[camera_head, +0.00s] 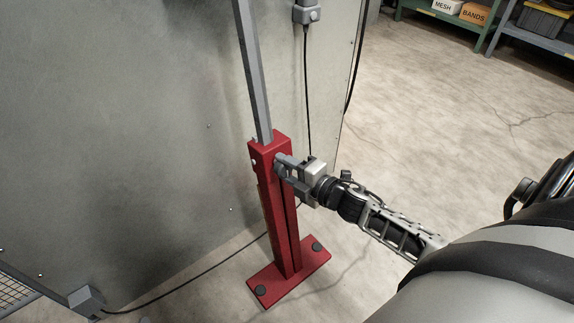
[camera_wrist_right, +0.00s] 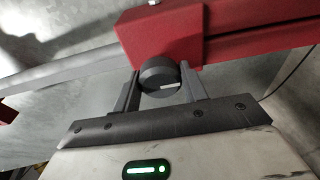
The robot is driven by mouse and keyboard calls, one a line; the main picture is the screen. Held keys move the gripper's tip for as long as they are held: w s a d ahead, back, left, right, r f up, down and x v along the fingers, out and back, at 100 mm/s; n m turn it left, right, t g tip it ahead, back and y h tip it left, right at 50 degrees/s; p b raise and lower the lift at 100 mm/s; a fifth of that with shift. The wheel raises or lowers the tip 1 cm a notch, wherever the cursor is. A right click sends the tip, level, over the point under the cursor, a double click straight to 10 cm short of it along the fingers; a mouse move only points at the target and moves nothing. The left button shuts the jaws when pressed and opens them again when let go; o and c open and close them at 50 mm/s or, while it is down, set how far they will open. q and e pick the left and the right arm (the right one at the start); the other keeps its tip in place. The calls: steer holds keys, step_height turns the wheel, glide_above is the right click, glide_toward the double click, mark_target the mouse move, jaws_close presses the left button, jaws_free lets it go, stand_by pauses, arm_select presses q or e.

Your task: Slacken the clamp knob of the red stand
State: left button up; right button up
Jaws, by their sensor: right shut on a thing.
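The red stand (camera_head: 283,225) stands upright on the floor beside the grey booth wall, with a grey bar (camera_head: 256,75) rising out of its top. My right gripper (camera_head: 282,167) reaches it from the right, near the top of the red post. In the right wrist view the clamp knob (camera_wrist_right: 160,78) is a dark round knob with a small white mark, against the red stand (camera_wrist_right: 160,35). The fingers of my right gripper (camera_wrist_right: 159,90) are shut on it, one on each side. In the head view the fingers mostly hide the knob. My left gripper is not in view.
A grey wall panel (camera_head: 110,130) fills the left side. A black cable (camera_head: 180,282) runs along the floor from a small grey box (camera_head: 86,299) towards the stand. Shelves with boxes (camera_head: 475,14) stand at the back right. The floor (camera_head: 420,100) right of the stand is clear.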

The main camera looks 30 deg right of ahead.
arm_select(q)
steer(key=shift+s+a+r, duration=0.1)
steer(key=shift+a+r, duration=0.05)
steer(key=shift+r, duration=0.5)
arm_select(e)
steer(key=shift+n, duration=1)
steer(key=o, duration=1)
steer(key=shift+c, duration=0.2)
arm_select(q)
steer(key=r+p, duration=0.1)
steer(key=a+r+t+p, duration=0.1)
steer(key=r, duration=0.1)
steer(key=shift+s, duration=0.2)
arm_select(e)
steer(key=v, duration=1.6)
steer(key=shift+r, duration=0.3)
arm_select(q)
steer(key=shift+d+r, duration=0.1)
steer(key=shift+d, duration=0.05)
arm_select(e)
steer(key=shift+a, duration=0.2)
